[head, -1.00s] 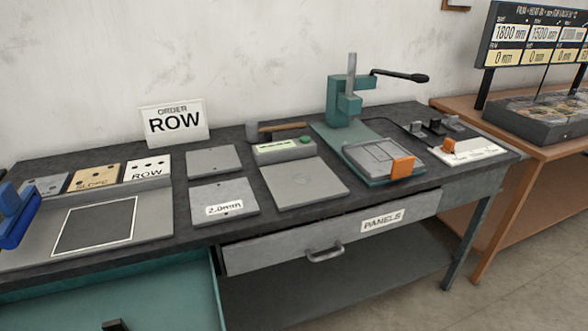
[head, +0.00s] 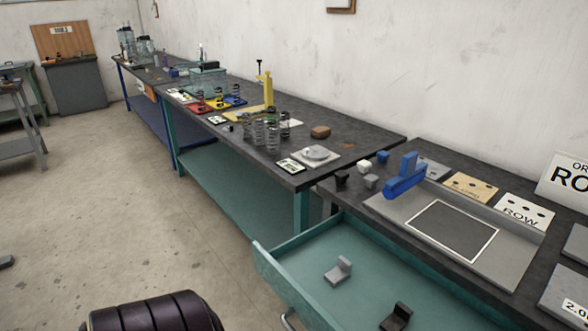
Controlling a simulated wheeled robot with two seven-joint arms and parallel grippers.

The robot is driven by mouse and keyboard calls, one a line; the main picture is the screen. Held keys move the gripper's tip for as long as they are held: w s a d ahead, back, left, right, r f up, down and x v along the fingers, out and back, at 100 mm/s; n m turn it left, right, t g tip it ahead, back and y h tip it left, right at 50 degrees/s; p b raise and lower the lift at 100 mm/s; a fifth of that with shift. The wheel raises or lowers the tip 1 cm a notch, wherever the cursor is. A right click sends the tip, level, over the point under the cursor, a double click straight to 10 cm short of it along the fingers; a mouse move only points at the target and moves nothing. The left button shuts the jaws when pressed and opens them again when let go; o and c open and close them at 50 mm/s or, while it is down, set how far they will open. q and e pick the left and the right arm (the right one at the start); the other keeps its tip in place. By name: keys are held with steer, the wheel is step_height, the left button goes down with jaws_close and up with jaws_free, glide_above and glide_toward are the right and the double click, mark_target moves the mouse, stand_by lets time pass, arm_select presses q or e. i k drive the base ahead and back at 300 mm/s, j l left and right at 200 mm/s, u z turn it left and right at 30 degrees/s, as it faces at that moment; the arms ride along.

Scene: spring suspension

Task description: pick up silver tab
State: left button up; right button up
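A silver-grey tab (head: 339,271), L-shaped with one upright end, lies in the open teal drawer (head: 290,262). A black tab (head: 397,317) of similar shape lies nearer in the same drawer, partly cut off by the frame's bottom edge. On the bench above, a small grey piece (head: 371,181) sits with a black piece (head: 341,180), a white piece (head: 365,168) and a blue piece (head: 382,156). I cannot tell whether these are tabs too. Neither of my grippers shows in the head view.
A blue block with an upright handle (head: 405,180) stands by the grey tray (head: 380,205) with its dark square. The bench on the left holds several springs (head: 265,132) and a yellow press (head: 267,88). Floor on the left is mostly clear.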

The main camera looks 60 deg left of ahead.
mark_target(336, 276)
steer(key=u, duration=1.35)
steer(key=i+j, duration=0.1)
steer(key=j, duration=0.15)
steer(key=i+j, duration=0.1)
steer(key=j, duration=0.15)
